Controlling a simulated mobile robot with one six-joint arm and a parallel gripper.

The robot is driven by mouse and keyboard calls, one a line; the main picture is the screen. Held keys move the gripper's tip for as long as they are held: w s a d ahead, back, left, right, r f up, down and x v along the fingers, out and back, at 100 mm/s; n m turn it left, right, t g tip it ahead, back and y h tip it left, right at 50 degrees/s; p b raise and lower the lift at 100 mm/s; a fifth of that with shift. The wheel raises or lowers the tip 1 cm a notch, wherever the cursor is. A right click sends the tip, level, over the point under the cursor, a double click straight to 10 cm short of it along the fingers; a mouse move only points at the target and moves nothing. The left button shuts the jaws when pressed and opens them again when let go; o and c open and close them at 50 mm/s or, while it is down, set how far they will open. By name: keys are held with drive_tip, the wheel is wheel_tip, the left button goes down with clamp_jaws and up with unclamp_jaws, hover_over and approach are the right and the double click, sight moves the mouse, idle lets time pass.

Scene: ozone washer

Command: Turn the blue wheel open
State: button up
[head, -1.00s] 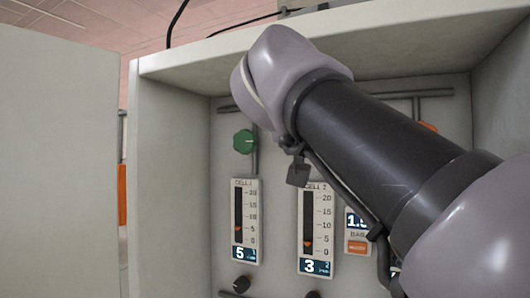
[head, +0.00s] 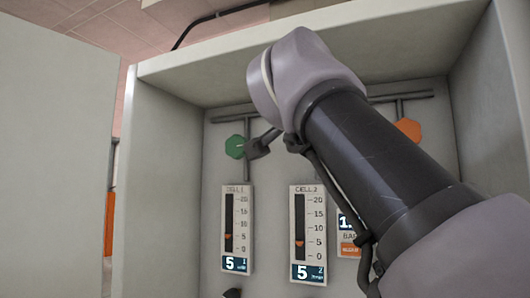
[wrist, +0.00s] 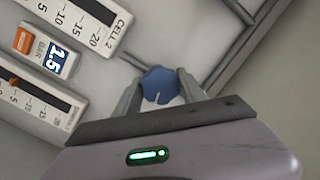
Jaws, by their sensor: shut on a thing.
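The blue wheel (wrist: 160,85) shows in the wrist view, between the two fingers of my gripper (wrist: 158,90). The fingers are shut on it from both sides. A pale notch mark on the wheel points toward the gripper's palm. In the head view the wheel and my fingers are hidden behind my arm. The CELL 2 gauge (head: 308,215) has its orange marker near 5, and its display reads 5. Part of this gauge also shows in the wrist view (wrist: 88,20).
A green wheel (head: 235,146) is left of my arm and an orange wheel (head: 408,130) right of it. The CELL 1 gauge (head: 237,215) reads 5. An orange button (wrist: 22,40) sits by the 1.5 BAR display (wrist: 57,62). Cabinet walls enclose the panel; pipes run beside the wheels.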

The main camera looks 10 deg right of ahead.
drive_tip(key=shift+m+t+b, duration=0.3)
drive_tip(key=shift+m+b, duration=0.4)
drive_tip(key=shift+m, duration=0.5)
drive_tip(key=o, duration=1.4)
drive_tip(key=shift+c, duration=0.2)
drive_tip(key=shift+d, duration=0.1)
